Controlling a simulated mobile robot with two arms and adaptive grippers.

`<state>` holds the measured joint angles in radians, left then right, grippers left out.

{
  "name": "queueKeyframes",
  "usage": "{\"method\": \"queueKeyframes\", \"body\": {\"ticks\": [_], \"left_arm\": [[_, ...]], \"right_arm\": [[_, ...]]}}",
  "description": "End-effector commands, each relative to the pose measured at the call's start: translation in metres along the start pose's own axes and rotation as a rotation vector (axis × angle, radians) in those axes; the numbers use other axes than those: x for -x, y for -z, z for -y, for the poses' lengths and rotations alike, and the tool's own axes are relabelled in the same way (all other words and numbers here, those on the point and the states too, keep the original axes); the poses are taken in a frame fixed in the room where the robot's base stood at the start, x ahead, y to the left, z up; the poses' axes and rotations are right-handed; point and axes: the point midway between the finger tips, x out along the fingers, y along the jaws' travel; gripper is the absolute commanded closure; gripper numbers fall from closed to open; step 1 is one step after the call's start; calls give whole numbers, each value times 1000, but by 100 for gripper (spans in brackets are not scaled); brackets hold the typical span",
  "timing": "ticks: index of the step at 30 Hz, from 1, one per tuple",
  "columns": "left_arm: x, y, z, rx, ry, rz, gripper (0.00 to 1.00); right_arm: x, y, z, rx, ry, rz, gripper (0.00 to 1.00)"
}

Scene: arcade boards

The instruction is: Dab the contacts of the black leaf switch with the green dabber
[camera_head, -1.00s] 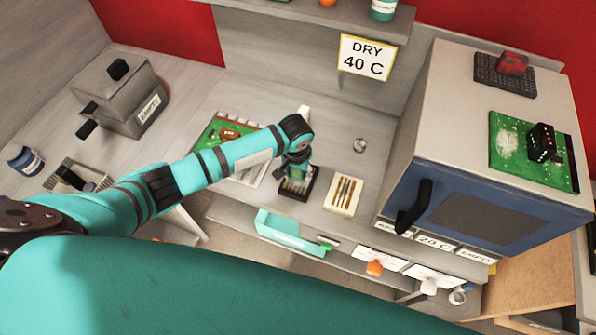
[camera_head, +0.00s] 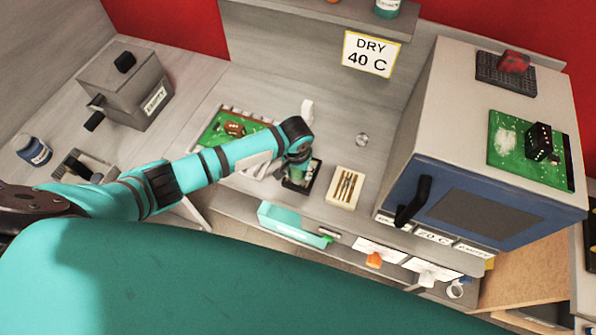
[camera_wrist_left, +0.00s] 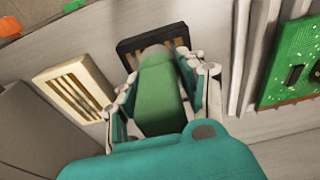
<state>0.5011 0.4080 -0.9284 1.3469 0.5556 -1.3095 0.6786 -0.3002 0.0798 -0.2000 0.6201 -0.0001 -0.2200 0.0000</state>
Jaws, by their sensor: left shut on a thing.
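My left gripper (camera_wrist_left: 160,92) is shut on the green dabber (camera_wrist_left: 158,95), seen in the left wrist view. The dabber's pale end points at the black leaf switch (camera_wrist_left: 181,31), a dark frame with brass-coloured strips at the top of that view. The dabber hides part of the switch, and I cannot tell whether they touch. In the head view my left gripper (camera_head: 298,163) is above the black leaf switch (camera_head: 289,184) on the bench, mostly covering it. My right gripper is not in view.
A green circuit board (camera_head: 214,135) lies to the left. The blue-fronted oven (camera_head: 470,213) stands close on the right. A teal bin (camera_head: 290,222) is along the front edge.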

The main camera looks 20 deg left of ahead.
Motion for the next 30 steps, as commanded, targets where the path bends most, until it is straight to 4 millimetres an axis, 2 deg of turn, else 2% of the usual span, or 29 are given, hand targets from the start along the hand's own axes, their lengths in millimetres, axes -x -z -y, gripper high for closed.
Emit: {"method": "queueKeyframes", "body": {"ticks": [7,17,30], "left_arm": [[0,18,-1,1,-1,-2,100],[1,19,-1,0,-2,-1,100],[3,-3,-1,0,-2,0,100]], "right_arm": [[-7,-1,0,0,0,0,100],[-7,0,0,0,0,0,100],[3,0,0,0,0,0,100]]}}
